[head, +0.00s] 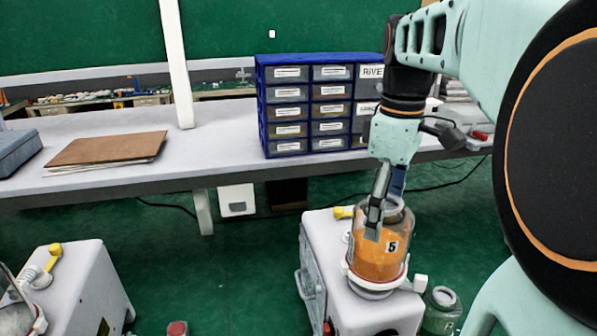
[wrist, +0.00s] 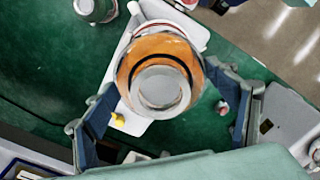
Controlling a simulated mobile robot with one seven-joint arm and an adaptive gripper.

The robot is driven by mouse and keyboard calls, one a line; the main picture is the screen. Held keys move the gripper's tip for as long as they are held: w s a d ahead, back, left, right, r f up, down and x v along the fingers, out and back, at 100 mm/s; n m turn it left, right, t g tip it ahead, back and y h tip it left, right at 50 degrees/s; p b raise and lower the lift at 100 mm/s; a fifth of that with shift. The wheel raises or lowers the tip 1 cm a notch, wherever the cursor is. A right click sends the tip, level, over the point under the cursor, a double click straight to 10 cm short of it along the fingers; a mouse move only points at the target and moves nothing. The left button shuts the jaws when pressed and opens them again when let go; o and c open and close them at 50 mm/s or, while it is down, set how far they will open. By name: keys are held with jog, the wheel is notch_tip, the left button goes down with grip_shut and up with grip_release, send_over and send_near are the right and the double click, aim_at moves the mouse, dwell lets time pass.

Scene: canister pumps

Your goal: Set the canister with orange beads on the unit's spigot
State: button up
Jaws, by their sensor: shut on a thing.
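The canister with orange beads (head: 377,262) is a clear jar with a black 5 on a white label. It stands roughly upright over the top of the white unit (head: 330,250), its base within a white ring with a red line (head: 350,280). My gripper (head: 385,217) holds it from above, one finger across its near side. In the wrist view, the orange canister (wrist: 160,80) lies between both fingers (wrist: 165,105), its pale round top facing the camera. The spigot is hidden beneath the canister. I cannot tell whether the canister touches it.
Another jar (head: 441,308) stands right of the unit. A second white unit (head: 75,290), with a yellow knob, stands at left. A small red thing (head: 177,328) is on the green floor between them. Behind is a long bench (head: 225,150) with a blue drawer cabinet (head: 320,105).

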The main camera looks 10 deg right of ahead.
jog(key=shift+f+b, duration=1)
jog(key=shift+f, duration=0.4)
dwell(0.4)
jog(key=o, duration=1.8)
